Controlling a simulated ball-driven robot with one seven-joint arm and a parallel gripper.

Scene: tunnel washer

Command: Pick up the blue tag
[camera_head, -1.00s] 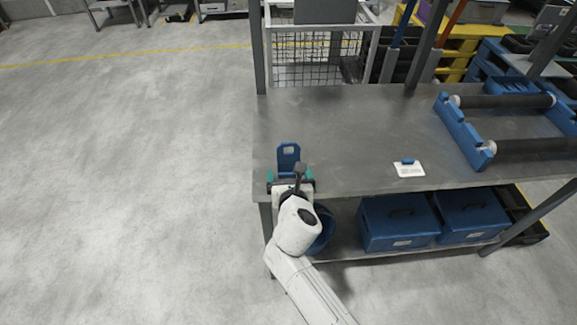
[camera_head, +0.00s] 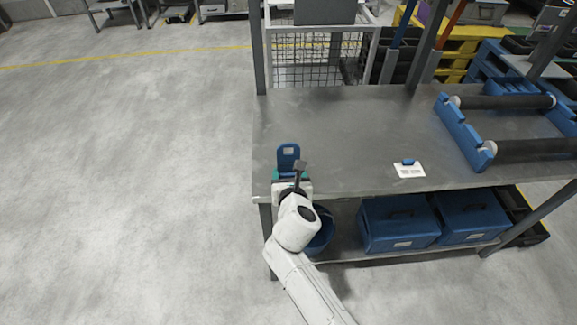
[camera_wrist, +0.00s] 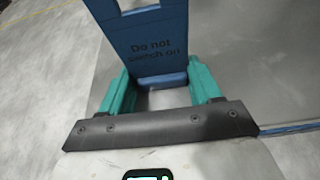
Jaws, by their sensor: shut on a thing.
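The blue tag (camera_head: 288,154) is at the near left corner of the metal table. In the wrist view the blue tag (camera_wrist: 157,45) bears the words "Do not switch on" and has an opening near its top. My gripper (camera_head: 290,174) is at the tag's near end. In the wrist view the teal fingers of my gripper (camera_wrist: 160,84) are shut on the tag's lower end, one on each side. Whether the tag touches the table cannot be told.
The metal table (camera_head: 350,130) has clear room in its middle. A white card with a blue clip (camera_head: 409,169) lies near the front edge. A blue roller frame (camera_head: 465,130) stands at the right. Blue boxes (camera_head: 400,222) sit on the shelf below.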

